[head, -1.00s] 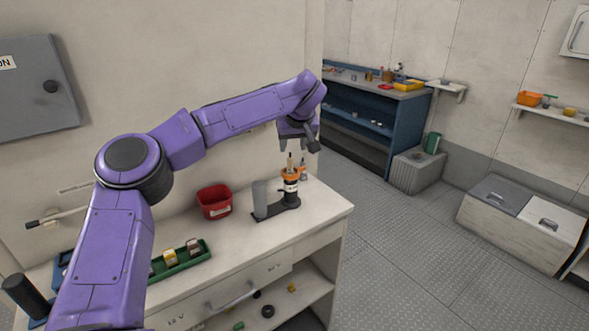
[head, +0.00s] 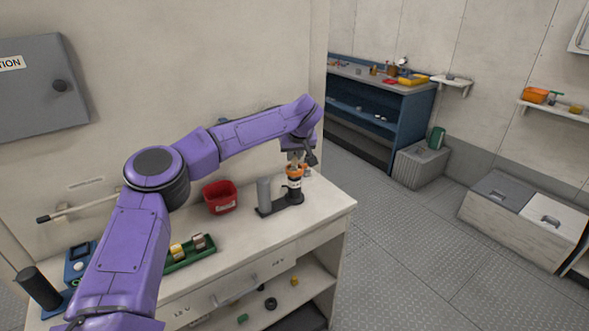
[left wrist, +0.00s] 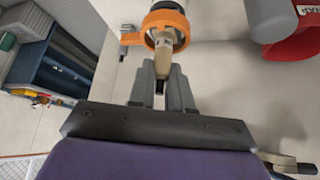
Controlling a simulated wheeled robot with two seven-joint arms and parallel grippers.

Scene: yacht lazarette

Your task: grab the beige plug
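The beige plug (left wrist: 162,62) stands upright in an orange-ringed black holder on the white counter. In the left wrist view, its lower end is between my fingers and its dark tip shows. My left gripper (left wrist: 162,80) has one finger on each side of the plug, close against it, and appears shut on it. In the head view my left gripper (head: 297,158) is right above the orange ring (head: 295,170), and the plug is mostly hidden there. The orange ring also shows in the wrist view (left wrist: 180,22). My right gripper is in neither view.
A grey cylinder (head: 264,193) stands on the holder's base, left of the ring. A red bin (head: 220,198) and a green tray (head: 190,256) with small items are further left on the counter (head: 315,212). The counter's front right is clear.

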